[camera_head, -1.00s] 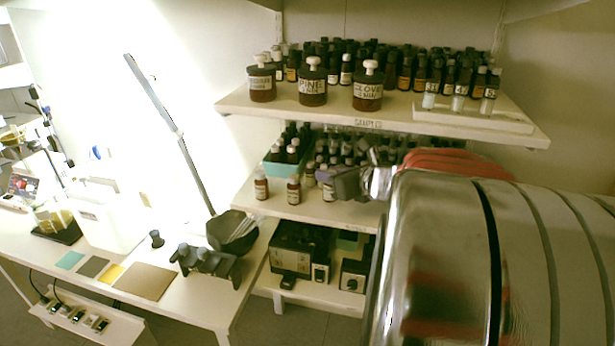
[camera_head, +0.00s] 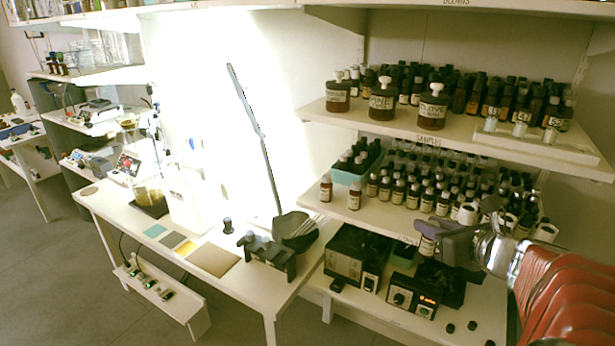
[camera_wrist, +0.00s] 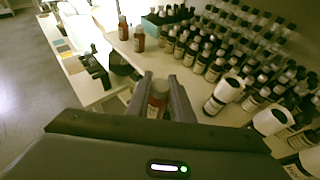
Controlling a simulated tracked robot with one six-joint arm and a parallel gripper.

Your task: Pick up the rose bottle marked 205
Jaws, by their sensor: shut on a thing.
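My gripper (camera_head: 437,238) is in front of the middle shelf's front edge, at the right in the head view. It is shut on a small brown bottle with a pale label (camera_head: 427,245). In the wrist view the bottle (camera_wrist: 157,100) stands between the two fingers of my gripper (camera_wrist: 163,90), its neck and cap toward the camera's far side. The label text is too small to read, so I cannot tell whether it says 205. The bottle appears clear of the shelf.
The middle shelf (camera_head: 335,208) bears rows of similar brown bottles (camera_head: 398,192) and a teal bin (camera_head: 345,177). Black devices (camera_head: 410,292) stand on the lower shelf. At left, the bench (camera_head: 120,212) holds a black rack (camera_head: 268,258) and coloured mats (camera_head: 215,259). Open floor lies at the left.

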